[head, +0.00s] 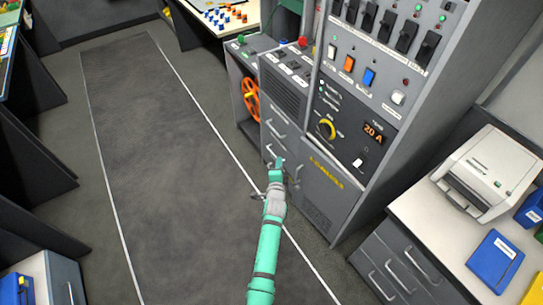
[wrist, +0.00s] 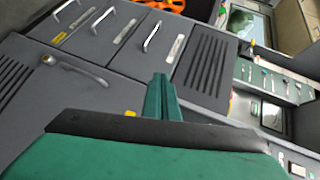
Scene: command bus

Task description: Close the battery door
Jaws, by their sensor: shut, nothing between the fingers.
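No panel carries a label that I can read as the battery door. In the wrist view, a grey panel with a curved lever handle (wrist: 78,70) lies left of my gripper (wrist: 160,90); this may be the battery door. Whether it stands slightly open, I cannot tell. In the head view, my gripper (head: 279,163) is shut and empty in front of the low grey cabinet front (head: 277,122), near its handles. My green arm comes up from the bottom and hides part of the front. Whether the fingers touch a panel, I cannot tell.
Grey panels with bar handles (wrist: 152,37) and a slotted vent panel (wrist: 207,65) are close to my gripper. A tall grey rack (head: 340,185) stands to the right, an orange handwheel (head: 251,100) to the left. The dark floor mat (head: 165,170) is clear.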

